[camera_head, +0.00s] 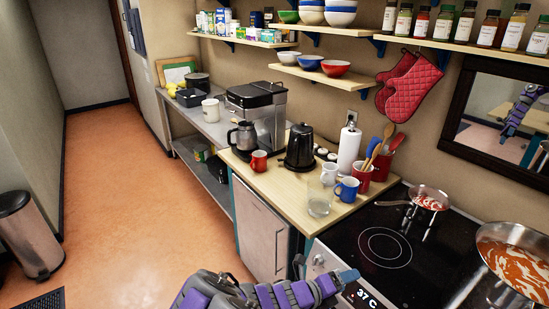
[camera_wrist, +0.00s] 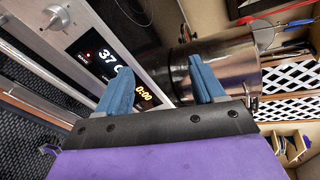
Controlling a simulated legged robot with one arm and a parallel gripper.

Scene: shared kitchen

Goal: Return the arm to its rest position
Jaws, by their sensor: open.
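My gripper (camera_wrist: 162,88) shows in the wrist view with its two blue fingers spread apart and nothing between them. Beyond the fingers are the oven's control panel (camera_wrist: 103,47) with a lit display and a large metal pot (camera_wrist: 222,62). In the head view my purple arm reaches in from the bottom, and the gripper (camera_head: 347,276) is at the front edge of the stove, close to the display. The arm is stretched out in front of the oven.
The black stovetop (camera_head: 345,238) holds a small pan (camera_head: 428,198) and a large pot (camera_head: 515,255) of red sauce. The wooden counter (camera_head: 268,187) carries mugs, a glass jar (camera_head: 320,198), a kettle (camera_head: 300,148) and a coffee machine (camera_head: 262,108). A trash bin (camera_head: 30,235) stands left; the orange floor (camera_head: 140,190) is open.

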